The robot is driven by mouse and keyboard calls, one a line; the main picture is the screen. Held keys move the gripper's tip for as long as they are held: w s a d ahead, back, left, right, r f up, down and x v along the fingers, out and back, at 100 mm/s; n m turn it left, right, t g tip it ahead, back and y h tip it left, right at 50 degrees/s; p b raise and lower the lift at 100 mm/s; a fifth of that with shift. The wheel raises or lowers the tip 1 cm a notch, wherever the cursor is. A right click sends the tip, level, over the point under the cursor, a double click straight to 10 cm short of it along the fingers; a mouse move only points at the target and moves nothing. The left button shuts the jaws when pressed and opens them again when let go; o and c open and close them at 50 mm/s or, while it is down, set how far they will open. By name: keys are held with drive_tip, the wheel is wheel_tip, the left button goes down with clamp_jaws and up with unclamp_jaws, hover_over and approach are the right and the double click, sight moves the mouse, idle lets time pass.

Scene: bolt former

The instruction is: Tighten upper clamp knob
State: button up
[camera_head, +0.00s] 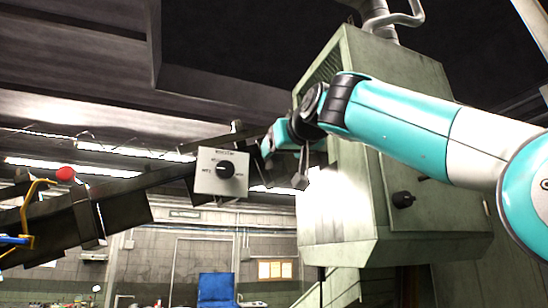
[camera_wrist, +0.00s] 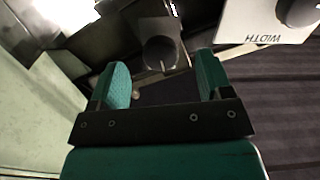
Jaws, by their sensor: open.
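In the wrist view, a dark round knob (camera_wrist: 160,52), likely the upper clamp knob, sits on a grey bracket just beyond the fingertips. My gripper (camera_wrist: 161,72) is open, with one teal finger on each side of the picture and the knob lined up between them. I see no contact with the knob, and the depth gap is hard to judge. In the head view, my gripper (camera_head: 267,147) is at the right end of the dark sloping rail (camera_head: 165,180). The knob cannot be made out clearly there.
A white box labelled WIDTH with a black dial (camera_head: 222,169) hangs on the rail close to my gripper; it also shows in the wrist view (camera_wrist: 258,22). A big green machine cabinet (camera_head: 385,140) stands behind my arm. A red ball knob (camera_head: 65,173) is at the far left.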

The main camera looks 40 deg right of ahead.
sight(279, 161)
drive_tip(key=x, duration=0.3)
drive_tip(key=shift+d+p, duration=0.1)
drive_tip(key=shift+p, duration=0.2)
drive_tip(key=shift+s+a+m+b, duration=0.15)
drive_tip(key=shift+m+b, duration=0.2)
drive_tip(key=shift+m, duration=1.55)
drive_tip(key=shift+s+a+m+b, duration=0.15)
drive_tip(key=shift+m+b, duration=0.2)
drive_tip(key=shift+m, duration=1.55)
drive_tip(key=shift+d, duration=0.1)
drive_tip(key=shift+c, duration=0.2)
drive_tip(key=c, duration=1.3)
drive_tip(key=n+p, duration=0.1)
drive_tip(key=n, duration=0.6)
drive_tip(key=shift+n, duration=0.3)
drive_tip(key=o, duration=1.3)
